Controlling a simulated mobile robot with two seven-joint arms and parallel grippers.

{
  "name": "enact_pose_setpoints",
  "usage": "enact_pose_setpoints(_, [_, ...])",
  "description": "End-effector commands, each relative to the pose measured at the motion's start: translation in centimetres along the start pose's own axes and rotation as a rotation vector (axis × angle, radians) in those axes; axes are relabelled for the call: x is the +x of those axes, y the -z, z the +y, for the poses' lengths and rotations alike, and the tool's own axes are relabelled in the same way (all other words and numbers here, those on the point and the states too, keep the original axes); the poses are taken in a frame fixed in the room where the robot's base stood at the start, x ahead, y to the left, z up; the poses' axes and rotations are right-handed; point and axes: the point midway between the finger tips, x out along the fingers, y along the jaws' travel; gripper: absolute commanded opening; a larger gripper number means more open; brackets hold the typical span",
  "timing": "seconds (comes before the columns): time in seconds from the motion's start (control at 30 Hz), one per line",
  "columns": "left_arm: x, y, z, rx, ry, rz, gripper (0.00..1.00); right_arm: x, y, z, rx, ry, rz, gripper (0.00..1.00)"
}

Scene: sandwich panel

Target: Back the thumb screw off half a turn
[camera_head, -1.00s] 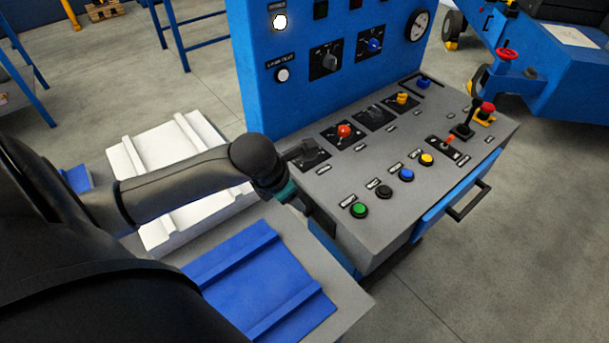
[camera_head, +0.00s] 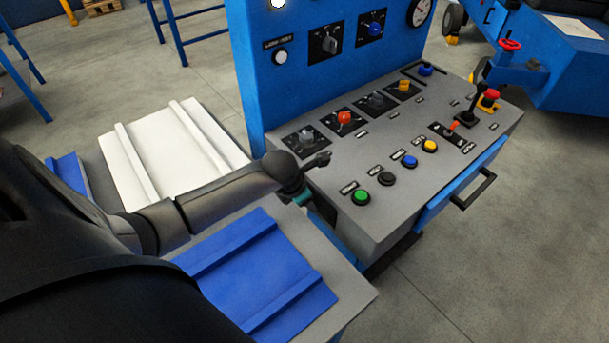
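Several small controls sit on the grey sloped panel (camera_head: 400,160), and I cannot tell which one is the thumb screw. My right gripper is out of view.
Green (camera_head: 361,196), black (camera_head: 387,178), blue (camera_head: 409,160) and yellow (camera_head: 429,145) buttons line the panel's front. A joystick (camera_head: 470,103) and red button (camera_head: 492,95) are at right. A blue upright board (camera_head: 280,90) stands behind. A blue ribbed plate (camera_head: 250,270) lies left.

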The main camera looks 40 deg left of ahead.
Motion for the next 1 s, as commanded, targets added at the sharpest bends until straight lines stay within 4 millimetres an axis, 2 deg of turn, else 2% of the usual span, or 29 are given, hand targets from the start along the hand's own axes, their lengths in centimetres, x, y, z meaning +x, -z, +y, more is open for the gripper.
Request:
enact_pose_setpoints(0.23, [0.04, -0.03, 0.01, 0.000, 0.000, 0.000, 0.62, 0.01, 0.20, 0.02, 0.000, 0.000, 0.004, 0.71])
enact_pose_setpoints(0.8, [0.03, 0.00, 0.02, 0.000, 0.000, 0.000, 0.00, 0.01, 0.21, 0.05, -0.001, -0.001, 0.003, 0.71])
enact_pose_setpoints(1.0, [0.03, 0.01, 0.02, 0.000, 0.000, 0.001, 0.00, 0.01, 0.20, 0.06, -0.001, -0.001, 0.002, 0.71])
